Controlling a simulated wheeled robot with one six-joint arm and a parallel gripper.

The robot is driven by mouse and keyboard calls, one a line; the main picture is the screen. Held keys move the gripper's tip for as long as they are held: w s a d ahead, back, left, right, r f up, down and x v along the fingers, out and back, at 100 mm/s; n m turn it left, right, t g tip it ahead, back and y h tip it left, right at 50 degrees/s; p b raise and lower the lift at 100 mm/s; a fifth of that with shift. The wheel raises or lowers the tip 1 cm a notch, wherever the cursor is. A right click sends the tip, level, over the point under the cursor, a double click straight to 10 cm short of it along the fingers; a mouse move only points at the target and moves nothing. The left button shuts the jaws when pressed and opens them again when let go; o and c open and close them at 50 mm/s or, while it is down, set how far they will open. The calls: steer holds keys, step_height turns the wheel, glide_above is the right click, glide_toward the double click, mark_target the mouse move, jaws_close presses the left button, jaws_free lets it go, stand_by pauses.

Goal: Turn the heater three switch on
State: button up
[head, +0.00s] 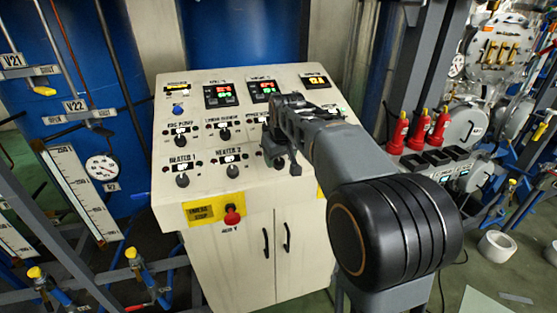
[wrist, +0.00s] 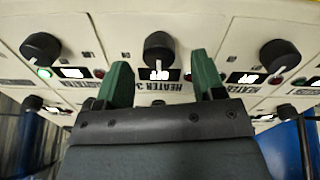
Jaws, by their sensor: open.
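The heater 3 switch (wrist: 157,47) is a round black knob with a white pointer mark, beside a small white-lit display (wrist: 155,74) and the "HEATER 3" label. The wrist view shows the panel upside down. My gripper (wrist: 161,72) is open, with its two green fingers on either side of the knob's line in the picture. Nothing is held, and I cannot tell whether the fingers touch the knob. In the head view my gripper (head: 284,158) is at the right of the lower switch row on the control panel (head: 212,158), and my arm mostly hides the heater 3 switch.
The heater 2 knob (head: 232,171) and heater 1 knob (head: 182,180) sit left of my gripper. A red emergency stop button (head: 232,215) is below on the cabinet front.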

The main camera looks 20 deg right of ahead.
steer(key=shift+x, duration=1.3)
steer(key=shift+c, duration=0.3)
steer(key=c, duration=0.9)
steer(key=m, duration=1.1)
steer(key=shift+d+m+b, duration=0.1)
steer(key=shift+m+b, duration=0.2)
steer(key=shift+m, duration=0.1)
